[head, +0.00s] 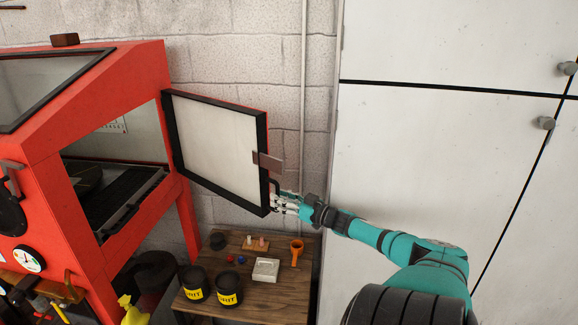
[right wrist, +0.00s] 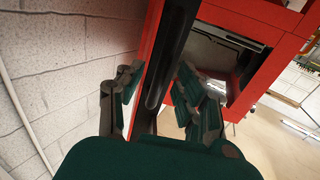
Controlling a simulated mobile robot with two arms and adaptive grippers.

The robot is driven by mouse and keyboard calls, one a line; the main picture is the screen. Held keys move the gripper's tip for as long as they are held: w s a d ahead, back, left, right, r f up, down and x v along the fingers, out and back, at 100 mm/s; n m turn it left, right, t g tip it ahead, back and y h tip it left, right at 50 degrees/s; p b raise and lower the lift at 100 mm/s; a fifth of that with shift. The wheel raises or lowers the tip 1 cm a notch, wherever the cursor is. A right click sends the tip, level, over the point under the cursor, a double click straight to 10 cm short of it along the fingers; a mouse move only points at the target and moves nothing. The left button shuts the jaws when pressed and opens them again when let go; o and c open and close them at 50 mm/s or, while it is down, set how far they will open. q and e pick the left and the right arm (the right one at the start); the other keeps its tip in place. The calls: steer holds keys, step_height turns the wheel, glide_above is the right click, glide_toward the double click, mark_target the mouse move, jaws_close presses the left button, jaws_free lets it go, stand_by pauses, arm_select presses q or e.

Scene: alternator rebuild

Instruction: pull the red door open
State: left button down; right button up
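The red door (head: 221,142) of the red cabinet stands swung wide open. Its inner face is a pale panel in a black frame, and its red outer side barely shows along the top edge. A brown latch plate (head: 267,162) sits on its free edge. My right gripper (head: 279,203) is at the lower part of that free edge. In the right wrist view its fingers (right wrist: 160,98) are spread, one on each side of the door's black-and-red edge (right wrist: 168,62), with gaps showing. Whether any finger touches the door is unclear. My left gripper is not in view.
The red cabinet (head: 152,62) at left shows its dark interior through the opening. A wooden table (head: 262,292) below the door holds black pots (head: 228,289), a white box (head: 266,270) and an orange funnel (head: 296,250). White lockers (head: 420,140) stand at right.

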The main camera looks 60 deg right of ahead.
steer(key=s, duration=1.2)
steer(key=shift+a, duration=0.45)
